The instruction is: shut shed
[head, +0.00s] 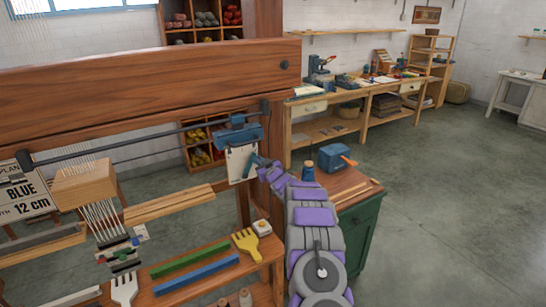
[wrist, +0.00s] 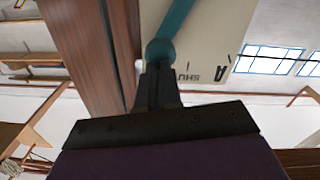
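A blue-teal lever with a round knob (wrist: 160,51) crosses a pale plate (wrist: 208,45) in the wrist view. Upside-down lettering on the plate reads "SHU" and part of an "A"; the rest is hidden. In the head view the pale plate (head: 241,163) hangs under a blue housing (head: 238,134) on the wooden loom (head: 150,82). My gripper (head: 262,172) is at the plate's lower right, by the lever. In the wrist view my gripper (wrist: 161,78) has its dark fingers close together at the knob and appears shut on it. White warp threads (head: 101,217) run through the loom.
A green cabinet (head: 362,228) with a blue device (head: 338,160) stands right of my arm. A yellow comb (head: 246,243) and a white comb (head: 124,290) lie at the loom's front. A workbench (head: 365,101) stands behind. The floor at right is clear.

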